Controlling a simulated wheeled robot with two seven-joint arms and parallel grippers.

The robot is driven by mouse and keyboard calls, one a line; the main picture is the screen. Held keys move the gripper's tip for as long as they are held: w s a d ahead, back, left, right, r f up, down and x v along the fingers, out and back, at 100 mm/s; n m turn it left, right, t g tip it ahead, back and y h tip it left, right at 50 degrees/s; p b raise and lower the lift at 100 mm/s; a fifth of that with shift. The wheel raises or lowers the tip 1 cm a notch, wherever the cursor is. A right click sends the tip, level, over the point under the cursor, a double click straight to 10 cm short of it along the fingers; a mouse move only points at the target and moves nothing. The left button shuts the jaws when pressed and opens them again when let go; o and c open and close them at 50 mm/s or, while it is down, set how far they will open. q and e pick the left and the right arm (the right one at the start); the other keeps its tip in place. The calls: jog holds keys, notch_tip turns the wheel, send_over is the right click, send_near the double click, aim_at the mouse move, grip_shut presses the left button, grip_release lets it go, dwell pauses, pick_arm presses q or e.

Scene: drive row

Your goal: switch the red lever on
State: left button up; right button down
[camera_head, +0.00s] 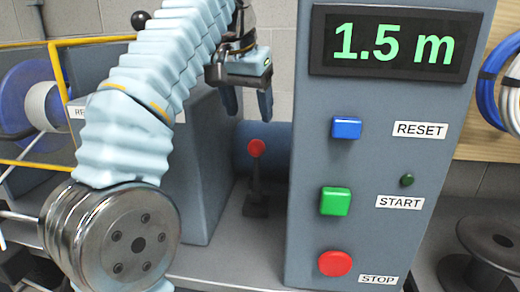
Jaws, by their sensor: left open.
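The red lever (257,148) stands upright on a dark base, with a round red knob on a dark stem. It is between a grey-blue housing on the left and the control panel on the right. My left gripper (248,103) is above the knob and points down, with its two dark fingers apart and nothing between them. The fingertips appear a little above the knob and do not seem to touch it. My right gripper does not show.
The control panel (305,180) carries a display (395,43) reading 1.5 m, a blue RESET button (346,128), a green START button (335,201) and a red STOP button (335,263). A yellow frame (57,70) and cable reel (35,105) are at left.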

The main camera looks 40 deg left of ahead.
aim_at(258, 155)
pick_arm(q)
jog(key=x, duration=1.3)
jog(key=shift+f, duration=0.1)
jog(key=shift+c, duration=0.4)
grip_shut()
